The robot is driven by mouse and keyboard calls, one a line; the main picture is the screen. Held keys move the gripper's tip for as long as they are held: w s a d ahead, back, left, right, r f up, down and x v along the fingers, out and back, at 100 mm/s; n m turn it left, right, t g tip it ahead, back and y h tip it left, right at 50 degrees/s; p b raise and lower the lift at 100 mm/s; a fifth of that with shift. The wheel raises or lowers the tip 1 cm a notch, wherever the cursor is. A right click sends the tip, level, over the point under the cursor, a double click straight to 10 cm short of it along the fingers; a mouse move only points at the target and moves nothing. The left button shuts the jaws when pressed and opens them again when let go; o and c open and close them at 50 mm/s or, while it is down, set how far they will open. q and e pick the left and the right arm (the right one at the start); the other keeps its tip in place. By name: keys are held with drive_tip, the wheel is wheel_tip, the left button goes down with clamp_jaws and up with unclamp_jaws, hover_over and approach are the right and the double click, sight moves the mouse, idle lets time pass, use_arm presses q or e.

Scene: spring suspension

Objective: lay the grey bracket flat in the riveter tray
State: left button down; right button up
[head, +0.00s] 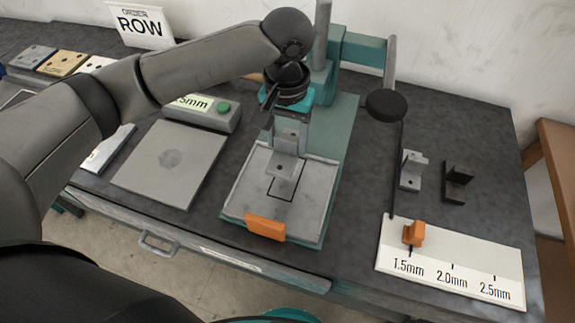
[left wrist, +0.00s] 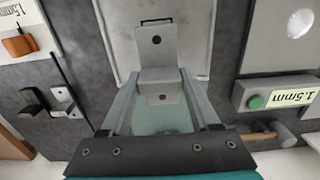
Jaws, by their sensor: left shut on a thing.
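My left gripper (head: 289,142) reaches over the riveter tray (head: 245,195) and is shut on the grey bracket (head: 283,166). The bracket is L-shaped with a hole in its plate. In the left wrist view the bracket (left wrist: 155,45) sits between the two fingers (left wrist: 156,98), its holed plate pointing toward the tray's black outline. In the head view the plate covers part of that outline (head: 287,190); whether it touches the tray floor I cannot tell. The tray (left wrist: 205,35) also shows in the left wrist view. My right gripper is not in view.
The teal riveter press (head: 330,120) and its lever knob (head: 386,105) stand behind and right. Another grey bracket (head: 411,171) and a black one (head: 457,183) stand at the right, behind a scale card (head: 450,265). A plate with a 1.5mm display (head: 172,160) lies left.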

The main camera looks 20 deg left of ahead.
sight(287, 139)
use_arm(q)
wheel_tip(287, 139, down, 8)
drive_tip(key=shift+b, duration=0.65)
drive_tip(key=shift+f, duration=0.1)
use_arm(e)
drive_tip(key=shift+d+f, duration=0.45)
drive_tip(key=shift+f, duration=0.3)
use_arm(q)
drive_tip(key=shift+f, duration=0.1)
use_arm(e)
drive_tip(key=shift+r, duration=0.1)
use_arm(q)
drive_tip(key=shift+c, duration=0.6)
unclamp_jaws()
wheel_tip(287, 139, up, 12)
drive_tip(key=shift+r+p, duration=0.15)
drive_tip(key=shift+p, duration=0.95)
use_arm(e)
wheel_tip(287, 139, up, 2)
use_arm(q)
drive_tip(key=shift+s, duration=0.1)
